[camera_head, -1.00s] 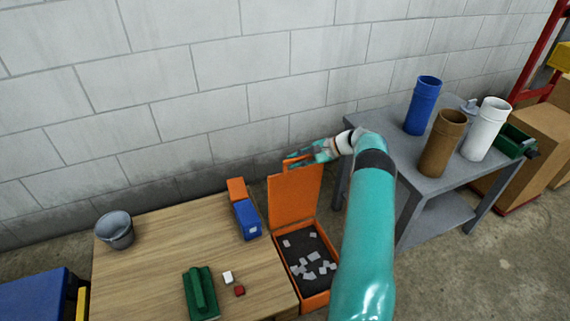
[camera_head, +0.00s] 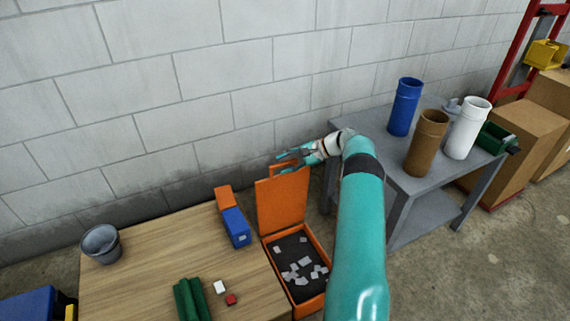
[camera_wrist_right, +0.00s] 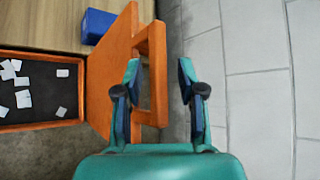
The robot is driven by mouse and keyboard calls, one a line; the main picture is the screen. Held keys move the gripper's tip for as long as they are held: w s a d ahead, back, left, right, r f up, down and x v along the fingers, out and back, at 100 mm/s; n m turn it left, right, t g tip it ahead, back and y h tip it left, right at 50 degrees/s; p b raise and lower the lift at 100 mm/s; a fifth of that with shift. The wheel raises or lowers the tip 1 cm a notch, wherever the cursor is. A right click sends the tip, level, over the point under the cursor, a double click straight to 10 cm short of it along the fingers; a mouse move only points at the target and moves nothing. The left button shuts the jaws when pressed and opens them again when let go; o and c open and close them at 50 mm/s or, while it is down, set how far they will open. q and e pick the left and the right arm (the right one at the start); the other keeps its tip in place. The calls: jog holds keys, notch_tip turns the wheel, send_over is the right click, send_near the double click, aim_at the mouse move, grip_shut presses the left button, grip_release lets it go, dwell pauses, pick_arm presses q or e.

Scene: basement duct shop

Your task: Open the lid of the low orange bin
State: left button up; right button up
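The low orange bin (camera_head: 321,244) stands at the right end of the wooden table. Its lid (camera_head: 283,207) stands upright at the bin's back edge, so the bin is open, with a dark inside and several pale flat pieces. The lid also shows in the right wrist view (camera_wrist_right: 106,82), with its handle (camera_wrist_right: 158,75) standing out from it. My right gripper (camera_head: 281,163) is at the top of the lid, by the handle. In the wrist view its fingers (camera_wrist_right: 160,75) are spread, with the handle bar showing between them. My left gripper is out of view.
A blue box (camera_head: 236,228), an orange block (camera_head: 223,197), a green object (camera_head: 191,300), small white and red cubes and a grey bucket (camera_head: 101,244) are on the table. A grey table (camera_head: 400,187) at right bears blue, brown and white cylinders. A block wall stands close behind.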

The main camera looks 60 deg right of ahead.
jog(key=v, duration=1.1)
jog(key=shift+w+a, duration=0.1)
jog(key=shift+w, duration=0.05)
